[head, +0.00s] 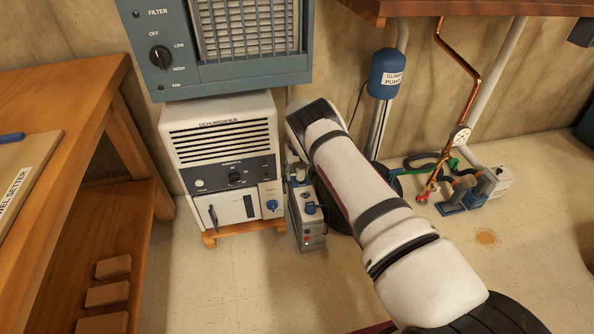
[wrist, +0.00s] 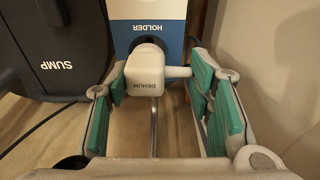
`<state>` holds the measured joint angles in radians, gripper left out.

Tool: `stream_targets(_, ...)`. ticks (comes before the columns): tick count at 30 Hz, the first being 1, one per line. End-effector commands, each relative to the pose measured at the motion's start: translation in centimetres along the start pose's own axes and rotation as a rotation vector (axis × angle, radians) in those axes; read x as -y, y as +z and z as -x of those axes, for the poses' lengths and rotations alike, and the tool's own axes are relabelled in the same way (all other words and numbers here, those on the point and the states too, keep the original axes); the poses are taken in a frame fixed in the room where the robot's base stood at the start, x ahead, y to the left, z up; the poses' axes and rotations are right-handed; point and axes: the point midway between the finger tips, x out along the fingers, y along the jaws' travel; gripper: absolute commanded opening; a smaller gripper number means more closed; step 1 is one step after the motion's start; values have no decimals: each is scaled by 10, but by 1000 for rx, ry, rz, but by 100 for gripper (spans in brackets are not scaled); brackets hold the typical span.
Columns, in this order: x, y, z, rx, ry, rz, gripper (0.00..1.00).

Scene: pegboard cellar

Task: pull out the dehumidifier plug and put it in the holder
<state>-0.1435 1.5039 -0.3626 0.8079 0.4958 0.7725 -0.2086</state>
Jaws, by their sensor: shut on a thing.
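The white dehumidifier plug (wrist: 140,85), marked DEHUM, is between the green-padded fingers of my gripper (wrist: 160,100) in the wrist view. My gripper is shut on it, with a side bar of the plug reaching toward the right finger. The blue and white holder (wrist: 152,27), marked HOLDER, is directly behind the plug. I cannot tell whether the plug touches it. In the head view the white dehumidifier (head: 222,150) stands under a blue filter unit. My gripper is mostly hidden there, beside the dehumidifier's right side.
A grey box (head: 307,218) stands on the floor right of the dehumidifier. The blue sump pump (head: 386,72) and copper pipe (head: 467,75) are farther right. A wooden bench (head: 75,95) is at left.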

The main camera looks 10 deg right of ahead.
Motion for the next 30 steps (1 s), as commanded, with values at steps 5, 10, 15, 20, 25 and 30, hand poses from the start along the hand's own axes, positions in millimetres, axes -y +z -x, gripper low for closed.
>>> stream_targets(5,0,0,-2,-1,0,0,15)
stream_targets(10,0,0,-4,-1,-1,0,15)
stream_targets(15,0,0,-6,-2,-1,0,15)
stream_targets(20,0,0,-7,-2,0,0,15)
stream_targets(25,0,0,-7,-1,0,0,15)
stream_targets(30,0,1,-8,-1,0,0,15)
